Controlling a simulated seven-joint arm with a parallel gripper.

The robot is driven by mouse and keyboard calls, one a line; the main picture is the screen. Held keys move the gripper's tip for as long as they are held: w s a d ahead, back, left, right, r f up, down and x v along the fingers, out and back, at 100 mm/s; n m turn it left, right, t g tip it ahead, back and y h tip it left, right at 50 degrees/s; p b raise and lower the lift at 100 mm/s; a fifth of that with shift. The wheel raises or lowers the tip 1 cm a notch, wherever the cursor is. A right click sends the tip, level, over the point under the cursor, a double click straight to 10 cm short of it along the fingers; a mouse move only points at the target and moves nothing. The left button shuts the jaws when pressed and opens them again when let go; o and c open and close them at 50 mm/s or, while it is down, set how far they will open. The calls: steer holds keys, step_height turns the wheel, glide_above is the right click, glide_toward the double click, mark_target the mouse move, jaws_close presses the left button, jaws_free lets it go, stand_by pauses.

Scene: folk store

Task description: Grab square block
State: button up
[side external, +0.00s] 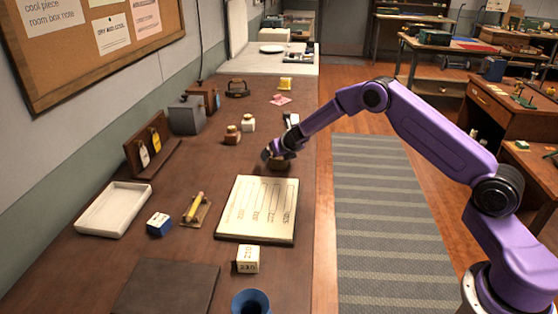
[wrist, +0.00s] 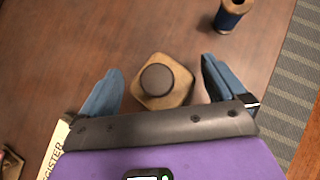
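A squarish tan wooden block (wrist: 178,97) with a dark round top lies between the fingers of my gripper (wrist: 160,88) in the wrist view. The fingers are open, with a gap on each side of the block. In the side view my gripper (side external: 272,157) is low over the table, and the block (side external: 281,164) is partly hidden by it. Two other boxy blocks show in the side view: a white one with printed marks (side external: 248,259) and a blue and white one (side external: 159,224).
A pale board with printed slots (side external: 257,208) lies just in front of my gripper. A blue spool (wrist: 232,12) stands near the right finger. Small brown (side external: 232,135) and white (side external: 248,123) bottles stand to the left. A white tray (side external: 114,209) is farther left.

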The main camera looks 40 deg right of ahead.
steer(key=c, duration=0.9)
steer(key=shift+r, duration=0.1)
